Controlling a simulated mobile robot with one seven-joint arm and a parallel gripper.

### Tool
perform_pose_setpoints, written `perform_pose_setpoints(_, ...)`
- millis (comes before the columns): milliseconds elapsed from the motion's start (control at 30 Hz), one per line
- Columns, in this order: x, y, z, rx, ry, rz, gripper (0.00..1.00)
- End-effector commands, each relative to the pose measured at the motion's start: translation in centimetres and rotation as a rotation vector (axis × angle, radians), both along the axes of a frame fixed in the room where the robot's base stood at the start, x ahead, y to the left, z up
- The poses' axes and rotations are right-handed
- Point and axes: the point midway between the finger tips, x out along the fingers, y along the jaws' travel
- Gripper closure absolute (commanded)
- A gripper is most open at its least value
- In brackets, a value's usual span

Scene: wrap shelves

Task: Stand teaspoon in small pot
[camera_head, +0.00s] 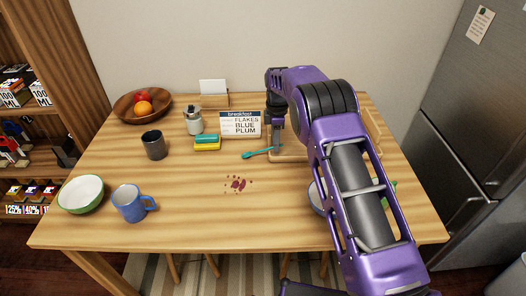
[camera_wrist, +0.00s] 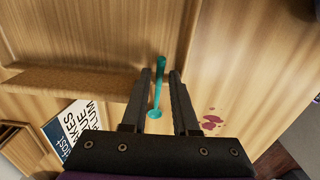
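A teal teaspoon (camera_head: 258,153) lies on the table, its bowl to the left and its handle end at the edge of a wooden board. In the wrist view the teaspoon (camera_wrist: 158,88) shows between the two fingers of my gripper (camera_wrist: 160,76), which are apart on either side of it. My gripper (camera_head: 277,149) points down over the handle end; its height above the spoon is hard to tell. A small pale pot (camera_head: 194,125) with dark items in it stands at the back, left of the sign. A dark grey cup (camera_head: 154,145) stands to its left.
A breakfast sign (camera_head: 240,124) stands behind the spoon. A yellow and teal sponge (camera_head: 207,143) lies left of it. The wooden board (camera_head: 290,156) is partly hidden by my arm. A blue mug (camera_head: 131,203), green bowl (camera_head: 81,194) and fruit bowl (camera_head: 130,107) stand left. Red stains (camera_head: 237,184) mark the clear middle.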

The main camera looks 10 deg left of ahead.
Motion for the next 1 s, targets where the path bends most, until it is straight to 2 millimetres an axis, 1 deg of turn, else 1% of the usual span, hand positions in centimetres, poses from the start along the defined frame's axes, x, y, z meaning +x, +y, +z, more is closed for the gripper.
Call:
perform_pose_setpoints(33, 0.0, 0.0, -1.1, -0.001, 0.002, 0.001, 0.72)
perform_pose_setpoints(133, -0.1, 0.0, -2.3, -0.001, 0.002, 0.001, 0.72)
perform_pose_setpoints(200, 0.0, 0.0, -2.6, 0.000, 0.000, 0.000, 0.72)
perform_pose_setpoints(367, 0.0, 0.0, -2.6, 0.000, -0.001, 0.000, 0.72)
perform_pose_setpoints(400, 0.0, 0.0, -2.6, 0.000, -0.001, 0.000, 0.76)
perform_pose_setpoints(467, 0.0, 0.0, -2.6, 0.000, 0.000, 0.000, 0.86)
perform_pose_setpoints(533, 0.0, 0.0, -2.6, 0.000, 0.000, 0.000, 0.99)
perform_pose_setpoints(567, 0.0, 0.0, -2.6, 0.000, 0.000, 0.000, 1.00)
perform_pose_setpoints(1000, 0.0, 0.0, -2.3, 0.000, -0.001, 0.000, 1.00)
